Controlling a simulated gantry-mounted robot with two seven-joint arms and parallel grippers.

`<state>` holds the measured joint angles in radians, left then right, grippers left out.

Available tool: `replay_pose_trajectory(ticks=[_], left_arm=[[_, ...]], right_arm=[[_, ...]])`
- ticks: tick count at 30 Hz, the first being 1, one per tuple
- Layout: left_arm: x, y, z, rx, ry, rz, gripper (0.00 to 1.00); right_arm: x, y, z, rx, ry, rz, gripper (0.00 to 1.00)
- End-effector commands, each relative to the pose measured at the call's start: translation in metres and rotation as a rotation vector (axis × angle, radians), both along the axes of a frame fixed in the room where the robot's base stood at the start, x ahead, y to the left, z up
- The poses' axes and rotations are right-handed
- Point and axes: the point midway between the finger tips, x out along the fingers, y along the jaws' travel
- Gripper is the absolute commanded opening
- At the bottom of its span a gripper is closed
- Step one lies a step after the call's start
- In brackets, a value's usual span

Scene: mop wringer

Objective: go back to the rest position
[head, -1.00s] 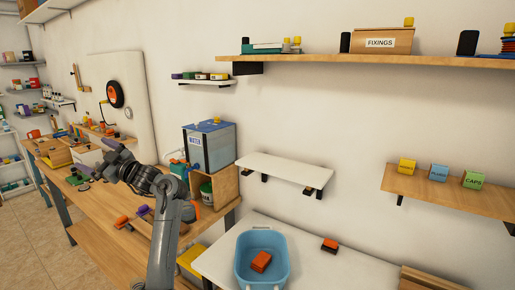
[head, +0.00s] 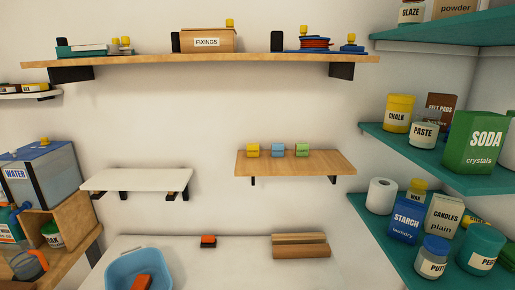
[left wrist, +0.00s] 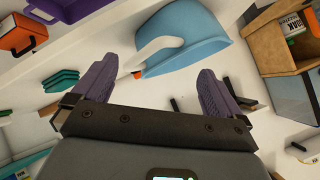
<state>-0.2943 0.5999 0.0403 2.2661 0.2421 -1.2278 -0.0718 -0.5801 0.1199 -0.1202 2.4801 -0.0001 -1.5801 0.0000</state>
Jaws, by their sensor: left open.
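My left gripper (left wrist: 155,85) shows only in the left wrist view, with its two purple fingers spread wide and nothing between them. Beyond the fingertips is a light blue object (left wrist: 190,45) with a pale handle-like part; I cannot tell whether they touch it. Neither arm shows in the head view. There, a light blue tub (head: 120,264) stands at the lower left with an orange block (head: 142,282) inside it. My right gripper is in neither view.
A white wall shelf (head: 137,179) and a wooden shelf (head: 300,167) with small boxes hang above the white worktop (head: 225,265). An orange-and-black block (head: 208,241) and wooden pieces (head: 300,246) lie on it. Teal shelves (head: 385,140) with containers project at the right.

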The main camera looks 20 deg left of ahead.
Motion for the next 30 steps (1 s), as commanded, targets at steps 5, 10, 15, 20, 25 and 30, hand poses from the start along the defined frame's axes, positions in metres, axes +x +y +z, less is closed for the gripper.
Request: replay_pose_trajectory(ticks=[5, 10, 15, 20, 25, 30], left_arm=[[-0.068, -0.055, -0.055, -0.012, 0.261, -0.098, 1.00], [-0.126, -0.089, -0.082, -0.008, 0.446, -0.165, 1.00], [-0.173, -0.115, -0.096, -0.021, 0.581, -0.206, 1.00], [-0.173, -0.139, -0.100, -0.147, 0.560, -0.164, 1.00], [-0.174, -0.164, -0.103, -0.271, 0.544, -0.125, 1.00], [-0.174, -0.189, -0.103, -0.395, 0.527, -0.085, 1.00]], right_arm=[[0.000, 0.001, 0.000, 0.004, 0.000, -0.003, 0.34], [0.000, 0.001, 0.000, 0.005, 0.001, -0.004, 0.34], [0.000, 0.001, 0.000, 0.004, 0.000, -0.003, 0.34], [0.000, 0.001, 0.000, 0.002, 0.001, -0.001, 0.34], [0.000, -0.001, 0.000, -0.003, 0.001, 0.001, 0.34], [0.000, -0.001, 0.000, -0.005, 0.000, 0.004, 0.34]])
